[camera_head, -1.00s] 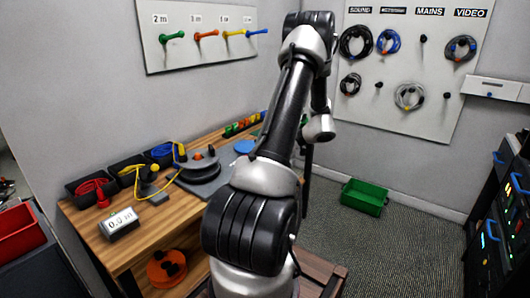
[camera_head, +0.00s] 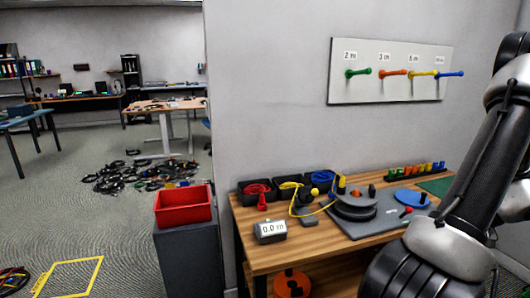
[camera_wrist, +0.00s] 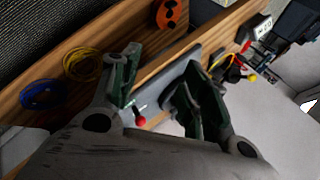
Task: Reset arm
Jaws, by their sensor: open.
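My gripper (camera_wrist: 160,95) shows in the wrist view with its two dark green fingers spread apart and nothing between them. Beyond the fingers lie the workbench (camera_wrist: 45,75) and a grey plate with a small red-knobbed lever. In the head view only my arm shows, at the right edge, folded upright; the gripper is out of that picture. The wooden workbench (camera_head: 290,256) stands in front of the arm, with the grey winding device (camera_head: 355,205) on it.
The bench also carries black bins with red, yellow and blue cables (camera_head: 258,190), a 0.0 m display (camera_head: 270,232) and a blue disc (camera_head: 411,197). A red bin (camera_head: 183,206) stands on a grey cabinet. A cable heap (camera_head: 140,175) lies on the floor at left.

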